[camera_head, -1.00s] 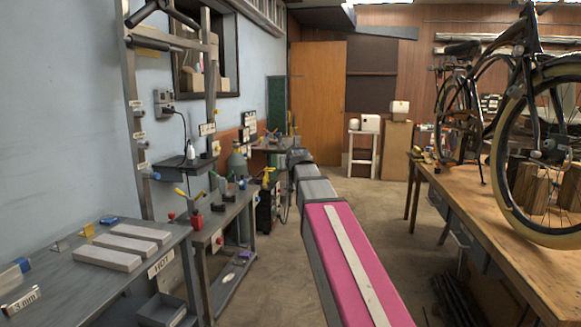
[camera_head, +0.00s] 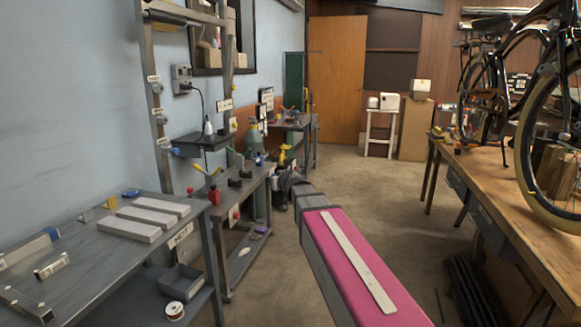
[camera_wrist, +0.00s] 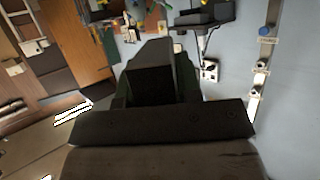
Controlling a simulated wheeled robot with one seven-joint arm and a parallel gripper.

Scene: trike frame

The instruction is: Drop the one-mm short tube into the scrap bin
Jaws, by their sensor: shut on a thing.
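My gripper (camera_wrist: 156,75) shows dark in the wrist view, its jaws closed together. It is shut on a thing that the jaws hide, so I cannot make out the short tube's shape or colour. In the head view my pink arm with its pale stripe reaches forward over the floor, and its far end is too small and dark to read. A grey open-topped bin (camera_head: 181,284) sits on the shelf under the left bench. I cannot tell whether it is the scrap bin.
The left bench (camera_head: 100,262) carries pale bars (camera_head: 153,214) and small blocks. A white spool (camera_head: 175,310) lies below it. A tool stand (camera_head: 240,195) is just beyond. A wooden bench (camera_head: 500,190) with a bicycle (camera_head: 540,130) is at right. The floor (camera_head: 375,195) between is clear.

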